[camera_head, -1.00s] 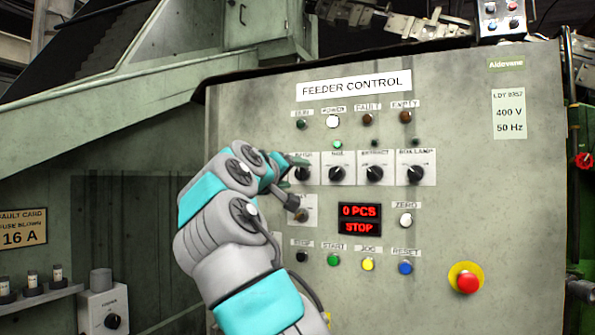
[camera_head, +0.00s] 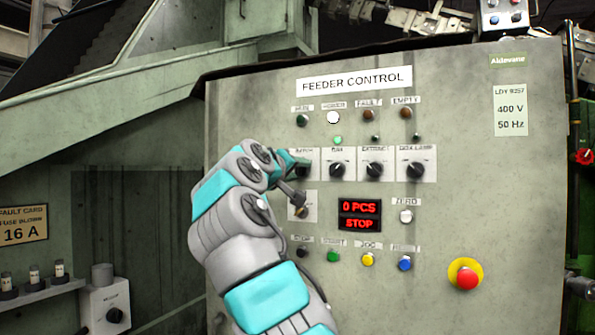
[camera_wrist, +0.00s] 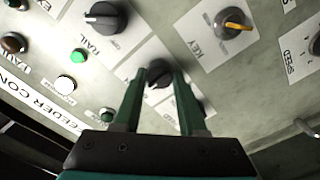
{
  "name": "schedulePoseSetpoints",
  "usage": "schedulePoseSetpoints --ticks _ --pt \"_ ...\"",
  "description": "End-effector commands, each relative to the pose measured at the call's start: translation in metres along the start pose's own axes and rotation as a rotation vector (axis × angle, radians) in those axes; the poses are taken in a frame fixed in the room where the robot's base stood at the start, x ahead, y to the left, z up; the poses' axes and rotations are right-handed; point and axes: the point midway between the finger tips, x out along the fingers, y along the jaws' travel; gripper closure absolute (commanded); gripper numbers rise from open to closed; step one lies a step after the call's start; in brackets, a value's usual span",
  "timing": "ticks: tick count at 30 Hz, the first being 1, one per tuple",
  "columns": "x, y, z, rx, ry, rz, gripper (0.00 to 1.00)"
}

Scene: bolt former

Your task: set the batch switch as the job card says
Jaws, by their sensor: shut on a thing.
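The batch switch is the leftmost of the row of dark knobs on the feeder control panel. In the head view my gripper and wrist cover its knob, and only part of its white plate (camera_head: 312,173) shows. My gripper (camera_head: 297,163) is at that knob. In the wrist view my gripper (camera_wrist: 160,78) has its two green fingers on either side of the dark batch switch knob (camera_wrist: 159,71), shut on it. The fingers hide most of its plate, so its setting cannot be read. No job card is readable in these views.
The rail switch (camera_head: 337,170) sits close to the right of my gripper. The key switch (camera_wrist: 233,24) is close by, below the batch switch. The display (camera_head: 359,215) reads 0 PCS, STOP. A red emergency button (camera_head: 467,274) is at lower right. A fault card (camera_head: 22,225) hangs at left.

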Motion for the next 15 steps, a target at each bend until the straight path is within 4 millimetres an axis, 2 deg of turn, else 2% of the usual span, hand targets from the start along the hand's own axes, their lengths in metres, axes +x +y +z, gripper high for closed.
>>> schedulePoseSetpoints --ticks 1,3,15 --pt "0.0001 -0.0006 0.0002 0.0 0.0 -0.001 0.93" --pt "0.0001 -0.0007 0.0002 0.0 0.0 -0.001 1.0" --pt "0.0003 -0.0009 0.0004 0.031 -0.001 -0.002 1.0"
